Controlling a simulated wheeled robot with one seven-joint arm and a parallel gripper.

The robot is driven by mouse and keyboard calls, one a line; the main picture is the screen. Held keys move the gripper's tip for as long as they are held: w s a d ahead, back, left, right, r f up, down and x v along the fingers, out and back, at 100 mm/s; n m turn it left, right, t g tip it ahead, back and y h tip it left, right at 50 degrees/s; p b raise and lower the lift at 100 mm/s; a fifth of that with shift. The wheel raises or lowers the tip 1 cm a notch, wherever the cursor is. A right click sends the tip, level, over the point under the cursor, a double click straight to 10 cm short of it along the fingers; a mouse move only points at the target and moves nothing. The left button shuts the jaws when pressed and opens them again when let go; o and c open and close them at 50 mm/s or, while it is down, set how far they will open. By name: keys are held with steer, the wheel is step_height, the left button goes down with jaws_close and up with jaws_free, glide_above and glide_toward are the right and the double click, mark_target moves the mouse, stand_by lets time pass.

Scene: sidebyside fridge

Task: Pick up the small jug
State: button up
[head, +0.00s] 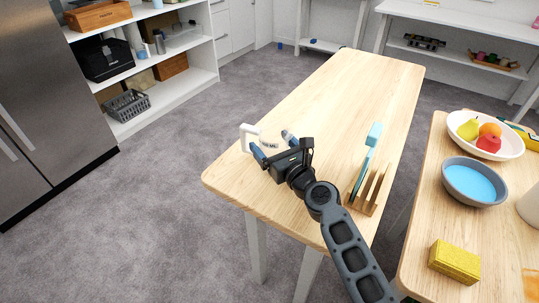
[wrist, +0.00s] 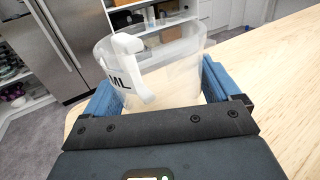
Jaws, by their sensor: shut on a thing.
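The small jug is clear with a white handle and dark lettering. In the wrist view the jug (wrist: 178,65) stands between the two blue fingers of my gripper (wrist: 160,88), with its handle toward the camera. In the head view the jug's white handle (head: 247,138) shows at the left end of the wooden table (head: 335,95), and its clear body is hard to make out. My gripper (head: 272,146) is shut on the jug. I cannot tell whether the jug's base touches the tabletop.
A wooden rack (head: 370,193) with a light blue item in it stands near the table's right edge. A second table holds a fruit bowl (head: 486,148), a grey bowl (head: 474,197) and a yellow sponge (head: 454,262). The middle of the first table is clear. A fridge (head: 45,95) stands at left.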

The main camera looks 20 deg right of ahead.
steer(key=shift+r, duration=0.1)
steer(key=shift+c, duration=0.2)
step_height(320, 180, up, 10)
steer(key=p, duration=0.8)
steer(key=s+f+h, duration=0.1)
steer(key=s+f, duration=0.2)
steer(key=s, duration=0.4)
steer(key=s+f+m+h, duration=0.1)
steer(key=s+f, duration=0.2)
steer(key=s, duration=0.5)
steer(key=shift+s+f+m+h, duration=0.3)
